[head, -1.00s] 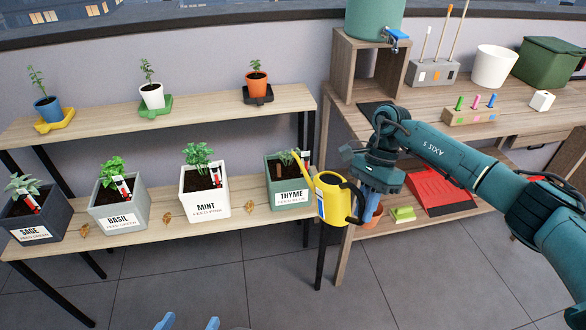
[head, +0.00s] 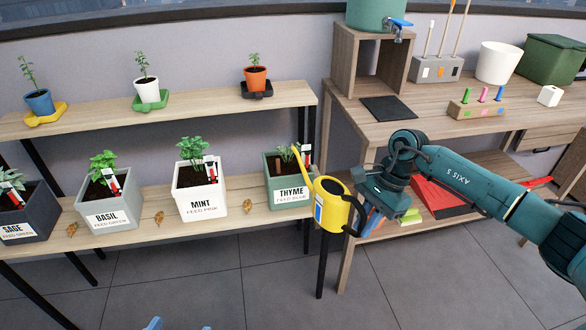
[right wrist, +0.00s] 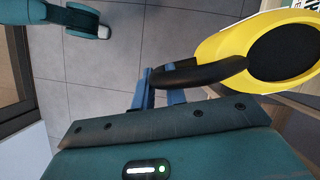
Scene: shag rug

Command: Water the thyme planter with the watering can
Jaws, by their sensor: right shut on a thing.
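The yellow watering can (head: 331,210) hangs just right of the thyme planter (head: 290,197), beyond the end of the lower plant shelf. Its spout reaches up and left, with the tip in front of the planter's plant. No water stream shows. My right gripper (head: 369,219) is shut on the can's black handle; the right wrist view shows the blue fingers (right wrist: 160,88) around the handle and the can's dark opening (right wrist: 283,50). The green planter reads THYME, FEED BLUE. My left gripper (head: 178,326) barely shows at the bottom edge, its blue fingertips apart.
Mint (head: 199,191), basil (head: 109,205) and sage (head: 22,217) planters share the lower shelf with several dry leaves. Small pots stand on the upper shelf (head: 200,106). The workbench (head: 430,108) on the right holds a feed-stick block (head: 476,109) and a white pot (head: 497,63).

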